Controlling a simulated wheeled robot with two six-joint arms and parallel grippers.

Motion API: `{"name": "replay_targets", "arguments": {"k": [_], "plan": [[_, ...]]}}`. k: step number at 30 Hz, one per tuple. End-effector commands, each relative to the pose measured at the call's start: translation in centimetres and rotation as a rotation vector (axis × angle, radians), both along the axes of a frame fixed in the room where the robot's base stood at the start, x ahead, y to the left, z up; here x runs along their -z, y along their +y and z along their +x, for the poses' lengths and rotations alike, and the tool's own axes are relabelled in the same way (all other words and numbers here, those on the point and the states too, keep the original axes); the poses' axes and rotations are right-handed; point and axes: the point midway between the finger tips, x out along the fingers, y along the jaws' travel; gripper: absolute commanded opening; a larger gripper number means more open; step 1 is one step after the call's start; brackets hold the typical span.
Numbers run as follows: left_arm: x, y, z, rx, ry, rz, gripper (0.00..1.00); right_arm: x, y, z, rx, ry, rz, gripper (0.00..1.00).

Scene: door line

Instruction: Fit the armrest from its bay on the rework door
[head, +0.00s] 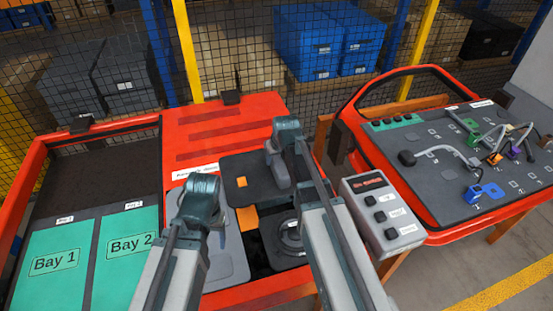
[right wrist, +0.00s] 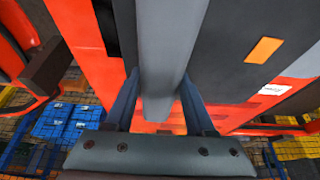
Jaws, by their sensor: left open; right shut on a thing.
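A grey, elongated armrest (head: 276,166) stands at the middle of the parts table, over a dark panel area. My right gripper (head: 287,150) is shut on it. In the right wrist view the grey armrest (right wrist: 165,45) runs between the two fingers of that gripper (right wrist: 158,100). My left gripper (head: 202,205) is over the grey tray area left of the armrest; its fingers are mostly hidden and it holds nothing that I can see. A door (head: 440,175) with red frame and grey panel lies tilted at the right, carrying cables and coloured connectors.
A grey button box (head: 383,212) stands between the table and the door. Green Bay 1 (head: 52,262) and Bay 2 (head: 127,250) mats lie at the left. A round dark part (head: 291,236) lies in a recess near my right arm. A mesh fence (head: 240,60) stands behind.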

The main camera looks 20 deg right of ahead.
Motion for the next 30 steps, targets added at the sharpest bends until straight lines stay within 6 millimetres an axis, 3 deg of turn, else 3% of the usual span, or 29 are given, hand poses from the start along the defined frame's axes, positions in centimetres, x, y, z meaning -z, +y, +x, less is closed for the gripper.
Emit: {"name": "replay_targets", "arguments": {"k": [18,30], "plan": [[3.0,0.0,0.0,0.000,0.000,0.000,0.67,2.9,0.0,0.0,0.001,-0.001,0.000,0.00],[3.1,0.0,0.0,0.000,0.000,0.000,0.67,3.1,0.0,0.0,0.001,-0.001,0.000,0.00]]}}
